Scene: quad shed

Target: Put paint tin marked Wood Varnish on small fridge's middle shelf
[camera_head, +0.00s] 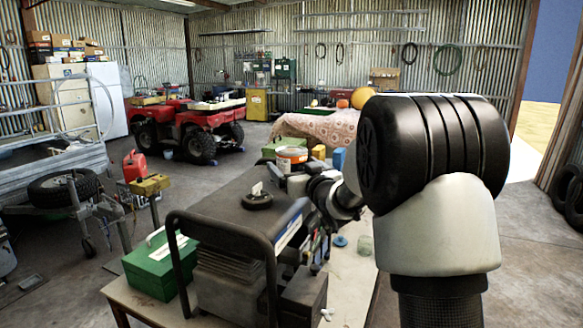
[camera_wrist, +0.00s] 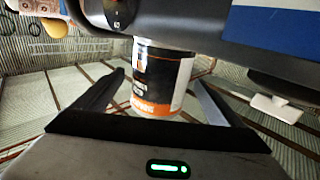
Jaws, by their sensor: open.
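A paint tin (camera_wrist: 162,80) with a black, white and orange label is between the fingers of my gripper (camera_wrist: 158,84) in the wrist view. The fingers are apart on either side of it, and I cannot tell whether they touch it. The label's words are too blurred to read. In the head view a tin with an orange band (camera_head: 291,156) stands at the far end of the worktop, with my gripper (camera_head: 303,183) close by, partly hidden by my wrist. A white fridge (camera_head: 107,98) stands at the back left; its shelves are not visible.
A black machine with a handle frame (camera_head: 225,222) fills much of the bench (camera_head: 352,285). A green box (camera_head: 160,265) is at its left. A red quad bike (camera_head: 187,125) and a trailer (camera_head: 60,165) stand beyond on the left. Open floor (camera_head: 262,140) lies behind the bench.

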